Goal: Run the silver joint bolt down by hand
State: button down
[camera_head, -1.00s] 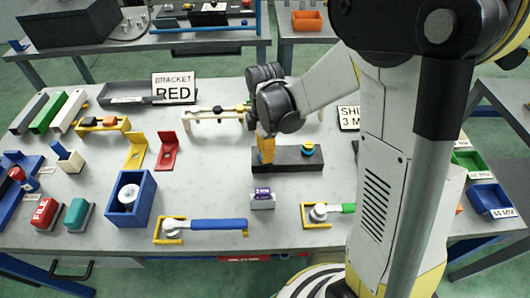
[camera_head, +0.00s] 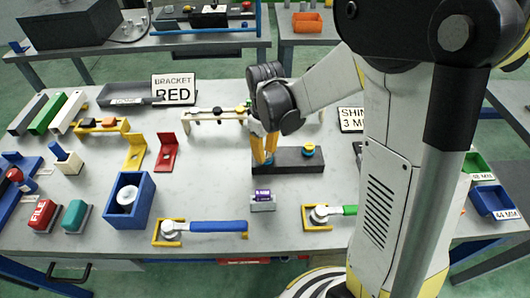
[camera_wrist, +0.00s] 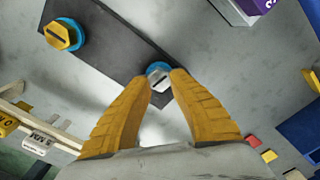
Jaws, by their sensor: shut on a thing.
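The silver joint bolt (camera_wrist: 158,72) has a slotted head and a blue ring around its base. It sits at one end of a dark block (camera_wrist: 118,45), which also shows in the head view (camera_head: 290,160). My gripper (camera_wrist: 161,82) has its two yellow fingertips at either side of the silver head and is shut on it. In the head view my gripper (camera_head: 265,160) points down at the block's left end and hides the bolt. A yellow slotted bolt (camera_wrist: 64,34) with a blue ring sits at the block's other end.
A purple-topped box (camera_head: 262,198) stands just in front of the block. Blue-handled (camera_head: 215,226) and green-handled (camera_head: 345,210) wrenches lie at the table's front edge. A beige rack (camera_head: 215,115) stands behind. Red (camera_head: 167,155) and yellow (camera_head: 135,150) brackets stand left.

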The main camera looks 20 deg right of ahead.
aim_at(268, 155)
jog(key=m, duration=0.7)
jog(key=shift+d, duration=0.1)
jog(key=m, duration=0.6)
jog(key=shift+d+m, duration=0.1)
jog(key=shift+m, duration=0.3)
jog(key=m, duration=0.7)
jog(key=shift+s+d+b, duration=0.1)
jog(key=shift+s+b, duration=0.05)
jog(key=shift+b, duration=0.2)
jog(key=m, duration=0.6)
jog(key=shift+s+m, duration=0.15)
jog(key=shift+m, duration=0.15)
jog(key=c, duration=1.1)
grip_release()
jog(key=shift+c, duration=0.2)
jog(key=shift+r, duration=0.1)
notch_tip(268, 155, up, 12)
